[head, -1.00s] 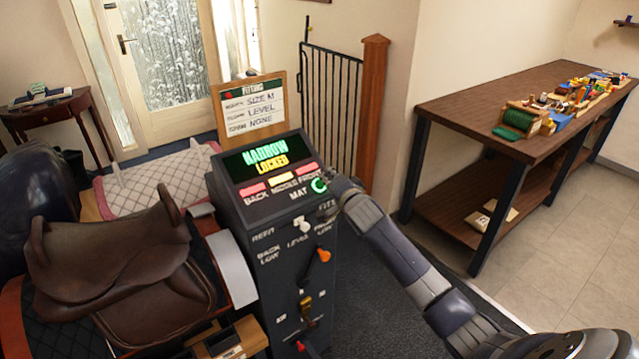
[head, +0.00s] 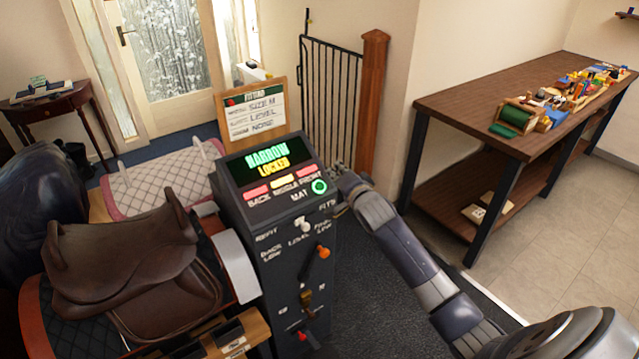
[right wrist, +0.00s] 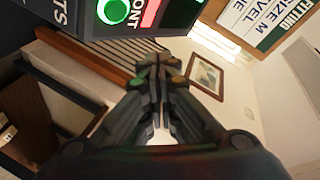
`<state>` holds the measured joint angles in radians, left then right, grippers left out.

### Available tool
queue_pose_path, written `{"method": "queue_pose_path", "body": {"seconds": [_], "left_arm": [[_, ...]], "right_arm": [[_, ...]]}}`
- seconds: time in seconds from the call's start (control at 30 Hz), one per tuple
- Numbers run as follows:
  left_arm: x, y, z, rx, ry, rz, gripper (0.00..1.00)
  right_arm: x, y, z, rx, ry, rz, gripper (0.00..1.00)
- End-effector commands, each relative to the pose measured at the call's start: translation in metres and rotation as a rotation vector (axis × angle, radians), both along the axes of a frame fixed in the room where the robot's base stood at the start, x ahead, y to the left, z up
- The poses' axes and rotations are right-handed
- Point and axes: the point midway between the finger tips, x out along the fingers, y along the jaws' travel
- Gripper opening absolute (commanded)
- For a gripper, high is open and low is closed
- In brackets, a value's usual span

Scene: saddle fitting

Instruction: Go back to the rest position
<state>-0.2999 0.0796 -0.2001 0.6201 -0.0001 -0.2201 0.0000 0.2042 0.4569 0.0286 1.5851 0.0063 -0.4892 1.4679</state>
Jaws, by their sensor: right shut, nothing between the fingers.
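My right gripper (head: 336,183) is at the right edge of the dark control console (head: 290,235), beside the round green-lit button (head: 319,187). In the right wrist view its fingers (right wrist: 157,75) are together with nothing between them, and the console's lit corner (right wrist: 125,14) is just above them. I cannot tell from the views whether the gripper touches the console. The console display reads NARROW LOCKED. My left gripper is not in view.
A brown saddle (head: 125,265) sits on a stand left of the console. A FITTING card board (head: 254,112) stands behind it. A long wooden workbench (head: 470,95) with several items is at the right. A black gate (head: 330,100) is behind; dark floor lies between console and bench.

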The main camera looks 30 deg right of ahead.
Motion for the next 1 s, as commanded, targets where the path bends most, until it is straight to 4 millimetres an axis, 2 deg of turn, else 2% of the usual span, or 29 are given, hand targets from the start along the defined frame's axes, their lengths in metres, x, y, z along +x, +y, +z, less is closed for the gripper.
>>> {"method": "queue_pose_path", "body": {"seconds": [0.33, 0.37, 0.47, 0.57, 0.67, 0.7, 0.77, 0.8, 0.87, 1.0], "left_arm": [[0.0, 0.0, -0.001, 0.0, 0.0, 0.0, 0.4], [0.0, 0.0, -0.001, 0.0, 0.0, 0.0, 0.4], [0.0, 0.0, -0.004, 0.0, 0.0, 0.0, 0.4], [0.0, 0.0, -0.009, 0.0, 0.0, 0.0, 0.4], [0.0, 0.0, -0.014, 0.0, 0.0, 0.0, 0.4], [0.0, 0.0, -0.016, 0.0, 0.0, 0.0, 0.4], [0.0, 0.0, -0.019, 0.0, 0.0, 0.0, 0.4], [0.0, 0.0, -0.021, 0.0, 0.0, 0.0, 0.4], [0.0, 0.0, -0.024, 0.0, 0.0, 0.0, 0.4], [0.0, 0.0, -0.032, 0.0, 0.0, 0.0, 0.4]], "right_arm": [[0.0, 0.0, -0.002, 0.0, 0.002, 0.0, 0.0], [0.0, 0.0, -0.005, -0.002, 0.007, 0.0, 0.0], [-0.004, 0.002, -0.031, -0.025, 0.051, 0.008, 0.0], [-0.016, 0.008, -0.086, -0.077, 0.142, 0.031, 0.0], [-0.037, 0.017, -0.157, -0.152, 0.263, 0.071, 0.0], [-0.048, 0.021, -0.187, -0.183, 0.314, 0.092, 0.0], [-0.066, 0.029, -0.228, -0.23, 0.386, 0.128, 0.0], [-0.08, 0.034, -0.256, -0.26, 0.435, 0.153, 0.0], [-0.102, 0.042, -0.296, -0.303, 0.506, 0.195, 0.0], [-0.163, 0.064, -0.383, -0.401, 0.665, 0.308, 0.0]]}}
